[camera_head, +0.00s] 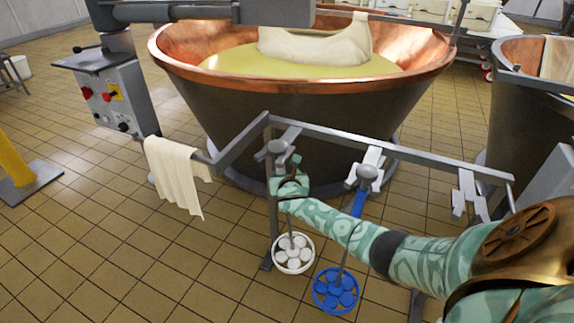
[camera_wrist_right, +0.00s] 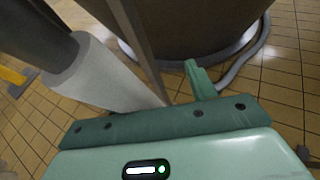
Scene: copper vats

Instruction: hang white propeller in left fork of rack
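The white propeller (camera_head: 293,254) is upright at the left fork (camera_head: 288,136) of the rack (camera_head: 400,157). Its grey knob (camera_head: 277,147) is at that fork; I cannot tell whether it is fully seated. My right gripper (camera_head: 291,180) is at the handle, just below the knob. In the right wrist view, the pale handle (camera_wrist_right: 95,75) slants down to the palm. One green finger (camera_wrist_right: 200,80) stands apart from it, with a gap. The other finger is hidden, and the gripper looks open. My left gripper is out of view.
A blue propeller (camera_head: 336,291) hangs in the middle fork (camera_head: 374,156). The right fork (camera_head: 468,194) is empty. A cloth (camera_head: 176,172) hangs on the rack's left arm. A copper vat (camera_head: 290,110) stands close behind. The floor at front left is clear.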

